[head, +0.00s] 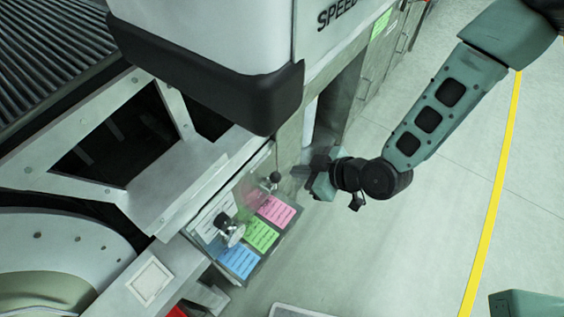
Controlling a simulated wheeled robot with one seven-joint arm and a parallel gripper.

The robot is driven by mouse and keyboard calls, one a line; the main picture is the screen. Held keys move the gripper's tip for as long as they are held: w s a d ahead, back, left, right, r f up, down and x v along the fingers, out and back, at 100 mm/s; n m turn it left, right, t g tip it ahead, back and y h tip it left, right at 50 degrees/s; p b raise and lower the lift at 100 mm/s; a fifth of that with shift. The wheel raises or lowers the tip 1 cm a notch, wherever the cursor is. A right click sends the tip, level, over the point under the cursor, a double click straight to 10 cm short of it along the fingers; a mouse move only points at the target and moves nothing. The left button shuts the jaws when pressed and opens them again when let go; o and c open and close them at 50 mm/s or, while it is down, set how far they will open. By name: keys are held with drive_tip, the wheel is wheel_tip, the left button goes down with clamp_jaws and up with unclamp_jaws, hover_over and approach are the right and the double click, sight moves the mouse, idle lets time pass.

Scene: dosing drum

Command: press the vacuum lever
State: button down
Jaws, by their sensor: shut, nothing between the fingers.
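My gripper (304,172) is just right of the control panel (203,232), its dark fingers pointing left toward the machine. The fingers are small and dim here, but they look closed and hold nothing. A small lever with a round black knob (275,178) stands at the panel's upper right end, a short way left of my fingertips. I see a gap between them in the picture, but cannot judge the depth. A second control with a black knob (222,219) on a silver base stands lower left. Which of the two is the vacuum lever, I cannot read.
Pink (276,211), green (261,235) and blue (239,261) labels lie beside the controls. A large white housing with a dark lower edge (270,98) overhangs above the panel. A white frame (180,185) stands left. Open floor (400,250) with a yellow line (492,205) lies right.

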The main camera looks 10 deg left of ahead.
drive_tip(key=p+x, duration=0.2)
drive_tip(key=x, duration=0.8)
drive_tip(key=shift+s, duration=0.1)
idle(0.4)
drive_tip(key=shift+d+f+b, duration=0.2)
drive_tip(key=shift+f+b, duration=0.05)
drive_tip(key=shift+b, duration=0.4)
drive_tip(key=shift+s+d+r+y, duration=0.1)
drive_tip(key=shift+y, duration=0.2)
